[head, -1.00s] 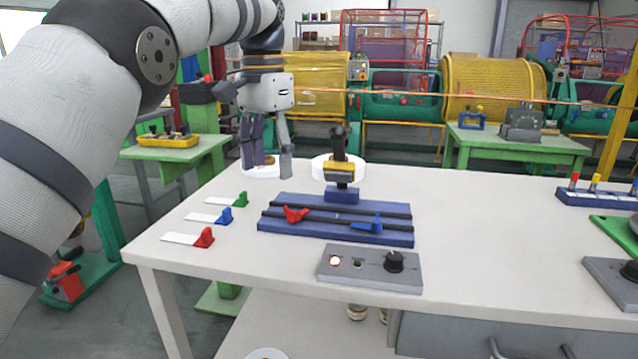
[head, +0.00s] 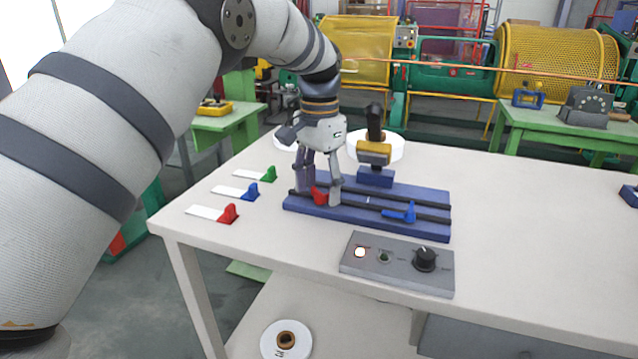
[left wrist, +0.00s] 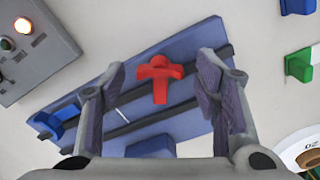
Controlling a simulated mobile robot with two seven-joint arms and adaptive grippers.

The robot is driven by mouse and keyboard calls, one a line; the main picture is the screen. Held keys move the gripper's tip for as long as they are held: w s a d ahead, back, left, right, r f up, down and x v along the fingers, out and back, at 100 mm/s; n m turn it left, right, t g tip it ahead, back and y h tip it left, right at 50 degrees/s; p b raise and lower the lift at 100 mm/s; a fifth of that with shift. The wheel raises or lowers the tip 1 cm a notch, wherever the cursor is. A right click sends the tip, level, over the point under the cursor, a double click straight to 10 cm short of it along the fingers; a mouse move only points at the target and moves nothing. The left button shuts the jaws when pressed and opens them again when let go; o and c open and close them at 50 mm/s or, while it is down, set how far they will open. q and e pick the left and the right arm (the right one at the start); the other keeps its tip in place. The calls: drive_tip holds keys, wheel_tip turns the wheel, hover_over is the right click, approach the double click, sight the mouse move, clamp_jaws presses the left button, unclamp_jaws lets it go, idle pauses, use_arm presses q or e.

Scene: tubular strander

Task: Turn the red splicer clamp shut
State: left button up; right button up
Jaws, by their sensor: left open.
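The red splicer clamp (head: 320,197) sits at the left end of the blue splicer base (head: 398,228), which has two dark rails. In the left wrist view the red clamp (left wrist: 159,80) is a T-shaped handle on the blue base (left wrist: 165,132). My left gripper (head: 321,200) points down over the clamp. In the left wrist view its open fingers (left wrist: 160,92) stand on either side of the clamp, with a gap on both sides. A blue clamp (head: 402,213) sits on the right part of the base. My right gripper is not in view.
A grey control box (head: 397,268) with a lit lamp and black knob stands in front of the base. Red (head: 229,214), blue (head: 251,190) and green (head: 268,175) tabbed pieces lie left. A black-handled yellow tool (head: 374,150) stands behind.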

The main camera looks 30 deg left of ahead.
use_arm(q)
drive_tip(key=c, duration=1.2)
drive_tip(key=shift+n, duration=1.2)
drive_tip(key=shift+n+p, duration=0.4)
drive_tip(key=shift+n, duration=1.1)
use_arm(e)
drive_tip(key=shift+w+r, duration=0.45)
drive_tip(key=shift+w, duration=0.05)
use_arm(q)
drive_tip(key=o, duration=1.2)
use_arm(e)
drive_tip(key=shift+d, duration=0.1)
use_arm(q)
drive_tip(key=shift+a, duration=0.1)
